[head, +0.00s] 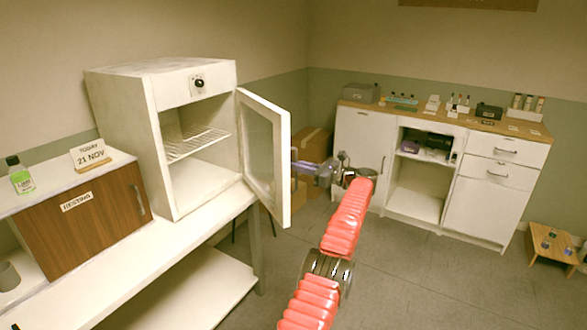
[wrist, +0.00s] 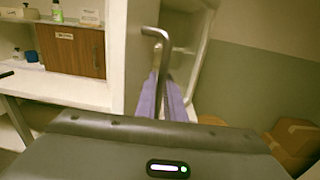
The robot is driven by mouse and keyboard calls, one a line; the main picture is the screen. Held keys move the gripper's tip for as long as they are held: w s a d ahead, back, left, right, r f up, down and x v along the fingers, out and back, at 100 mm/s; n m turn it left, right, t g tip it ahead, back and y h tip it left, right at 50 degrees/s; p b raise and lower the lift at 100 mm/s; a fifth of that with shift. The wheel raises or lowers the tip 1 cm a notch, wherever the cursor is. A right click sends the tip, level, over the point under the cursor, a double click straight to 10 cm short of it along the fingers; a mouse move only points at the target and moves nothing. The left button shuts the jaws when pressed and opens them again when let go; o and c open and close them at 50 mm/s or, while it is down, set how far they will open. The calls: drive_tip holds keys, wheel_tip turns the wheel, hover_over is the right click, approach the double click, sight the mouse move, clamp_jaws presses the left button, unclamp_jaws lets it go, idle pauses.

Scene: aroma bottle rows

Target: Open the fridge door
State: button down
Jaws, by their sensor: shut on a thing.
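The small white fridge (head: 160,85) stands on a white bench with its door (head: 284,170) swung wide open to the right. A wire shelf (head: 197,142) shows inside, and the space around it looks empty. My gripper (head: 301,164) is at the outer face of the door. In the wrist view its purple fingers (wrist: 166,95) are shut on the bent metal door handle (wrist: 157,34). The door panel (wrist: 138,60) shows beside the handle there. The exact contact on the handle is partly hidden by the fingers.
A brown-fronted cabinet (head: 90,228) stands left of the fridge, with a green-labelled bottle (head: 20,175) and a date sign (head: 90,155) on top. Cardboard boxes (head: 314,147) lie behind the door. A white counter (head: 357,140) stands at the back right.

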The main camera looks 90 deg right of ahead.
drive_tip(key=c, duration=2.1)
unclamp_jaws()
drive_tip(key=shift+s+f, duration=0.1)
drive_tip(key=shift+s, duration=0.05)
drive_tip(key=shift+w, duration=0.2)
drive_tip(key=v, duration=1.4)
drive_tip(key=shift+d, duration=0.1)
drive_tip(key=shift+c, duration=0.3)
